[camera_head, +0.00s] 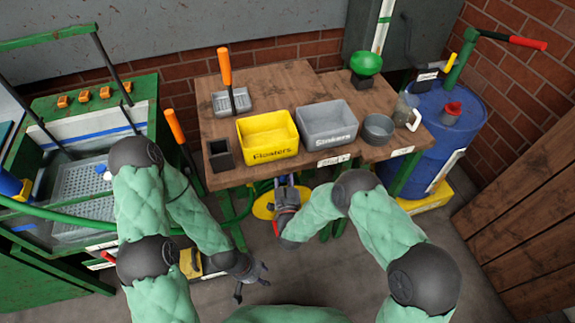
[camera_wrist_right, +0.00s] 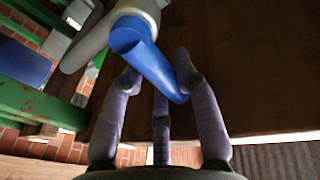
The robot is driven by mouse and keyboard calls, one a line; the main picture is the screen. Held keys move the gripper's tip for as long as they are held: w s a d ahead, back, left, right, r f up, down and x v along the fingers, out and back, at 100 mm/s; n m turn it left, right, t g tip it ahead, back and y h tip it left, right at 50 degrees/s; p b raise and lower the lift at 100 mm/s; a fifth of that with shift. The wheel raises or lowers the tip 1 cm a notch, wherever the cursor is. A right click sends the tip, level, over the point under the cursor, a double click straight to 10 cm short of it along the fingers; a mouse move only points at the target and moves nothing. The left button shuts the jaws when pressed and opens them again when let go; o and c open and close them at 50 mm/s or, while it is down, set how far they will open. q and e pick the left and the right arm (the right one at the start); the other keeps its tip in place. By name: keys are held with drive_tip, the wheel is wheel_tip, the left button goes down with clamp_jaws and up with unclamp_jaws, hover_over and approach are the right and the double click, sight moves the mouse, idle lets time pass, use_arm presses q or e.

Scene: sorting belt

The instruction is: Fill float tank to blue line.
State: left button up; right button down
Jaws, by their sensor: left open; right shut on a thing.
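The float tank (camera_head: 60,214) stands at the left in a green frame, with a perforated grey tray (camera_head: 85,188) inside. A blue line (camera_head: 104,136) runs along its white back strip. The water level is hard to make out. My right gripper (camera_head: 287,192) is under the table's front edge, shut on a blue handle (camera_wrist_right: 150,57) joined to a grey pipe-like part (camera_wrist_right: 92,35); the handle lies between its fingers in the right wrist view (camera_wrist_right: 163,95). My left gripper (camera_head: 252,283) is open and empty, low over the floor.
The wooden table (camera_head: 290,84) holds a yellow Floaters bin (camera_head: 268,137), a grey Sinkers bin (camera_head: 326,123), a round grey pot (camera_head: 378,129) and a jug (camera_head: 408,112). A blue barrel (camera_head: 440,125) stands at right. A green hose (camera_head: 75,221) crosses the tank's front.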

drive_tip(key=shift+a+n, duration=0.15)
drive_tip(key=shift+n, duration=0.45)
drive_tip(key=c, duration=0.9)
unclamp_jaws()
drive_tip(key=shift+r, duration=0.1)
